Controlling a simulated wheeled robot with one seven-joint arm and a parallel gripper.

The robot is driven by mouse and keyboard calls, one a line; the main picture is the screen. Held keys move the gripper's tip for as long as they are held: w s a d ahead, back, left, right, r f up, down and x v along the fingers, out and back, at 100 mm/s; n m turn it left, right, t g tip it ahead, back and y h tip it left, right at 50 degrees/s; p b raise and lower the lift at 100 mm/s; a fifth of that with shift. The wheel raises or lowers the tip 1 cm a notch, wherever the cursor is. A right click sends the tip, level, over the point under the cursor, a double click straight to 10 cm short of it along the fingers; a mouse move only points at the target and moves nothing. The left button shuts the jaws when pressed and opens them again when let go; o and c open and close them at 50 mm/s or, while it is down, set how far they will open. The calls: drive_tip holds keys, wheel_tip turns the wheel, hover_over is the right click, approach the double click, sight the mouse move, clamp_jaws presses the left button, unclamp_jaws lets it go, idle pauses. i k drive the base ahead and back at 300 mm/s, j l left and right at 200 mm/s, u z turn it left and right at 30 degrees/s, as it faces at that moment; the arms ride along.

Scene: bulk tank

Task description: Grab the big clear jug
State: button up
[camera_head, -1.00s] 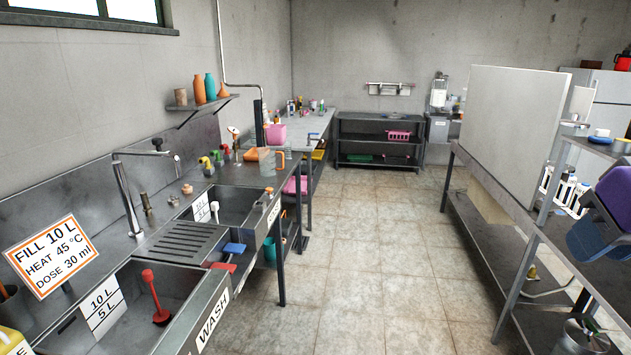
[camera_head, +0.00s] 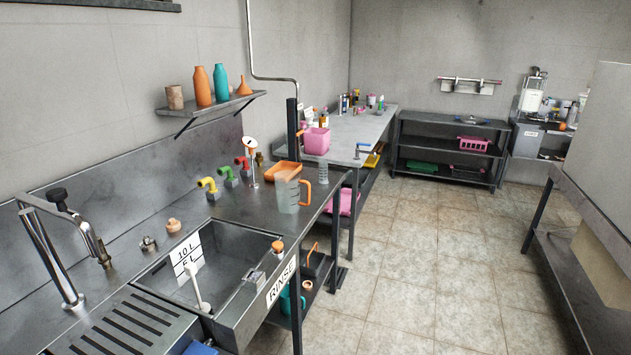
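The big clear jug (camera_head: 287,193) stands upright on the steel counter, just right of and behind the rinse sink. It is see-through, with dark marks on its side and an orange handle (camera_head: 305,193) on its right. A slimmer clear cylinder (camera_head: 323,171) stands behind it, to the right. My gripper is not in view.
The rinse sink (camera_head: 232,262) holds a white long-handled tool. Yellow, green and red taps (camera_head: 208,184) and an orange tray (camera_head: 282,171) are near the jug. A pink bucket (camera_head: 316,141) stands on the farther table. The tiled floor (camera_head: 410,260) on the right is clear.

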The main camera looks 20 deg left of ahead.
sight(287, 183)
drive_tip(key=i+l+u, duration=0.1)
drive_tip(key=i, duration=1.55)
drive_tip(key=i+u, duration=0.4)
drive_tip(key=i+l+u, duration=0.1)
drive_tip(key=i+u, duration=0.15)
drive_tip(key=u, duration=0.15)
drive_tip(key=i+l+u, duration=0.2)
drive_tip(key=i+u, duration=0.2)
drive_tip(key=i+l+u, duration=0.1)
drive_tip(key=u, duration=0.2)
drive_tip(key=i+l+u, duration=0.25)
drive_tip(key=j, duration=0.1)
